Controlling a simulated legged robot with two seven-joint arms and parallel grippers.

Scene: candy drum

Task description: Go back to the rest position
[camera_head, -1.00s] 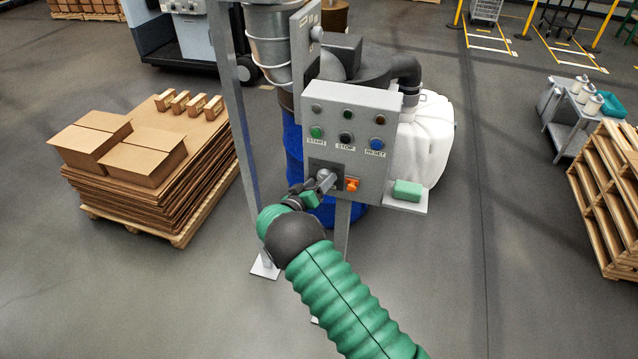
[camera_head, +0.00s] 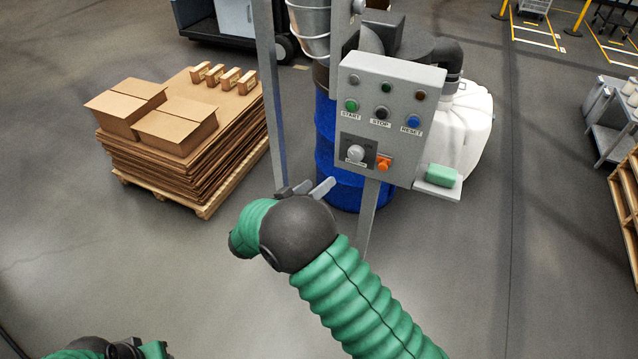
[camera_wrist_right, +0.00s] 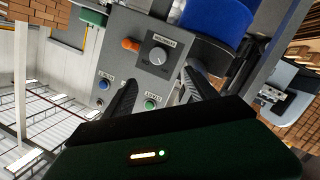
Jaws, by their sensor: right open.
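My right gripper (camera_head: 308,188) is in front of the lower left of the control panel (camera_head: 390,85), apart from it, with its fingertips partly hidden behind my wrist. In the right wrist view its two dark fingers (camera_wrist_right: 160,95) are spread apart with nothing between them. The panel has a round grey knob (camera_head: 356,153), an orange switch (camera_head: 384,163) and START, STOP and RESET buttons. The knob also shows in the right wrist view (camera_wrist_right: 159,54), beyond the fingers. My left gripper (camera_head: 125,350) shows at the bottom left edge, cut off, its jaws unclear.
A blue drum (camera_head: 335,150) and grey posts stand behind the panel. A green block (camera_head: 441,175) lies on a small shelf at its right. A pallet of cardboard (camera_head: 200,170) with boxes stands at the left. The floor (camera_head: 130,270) in front is clear.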

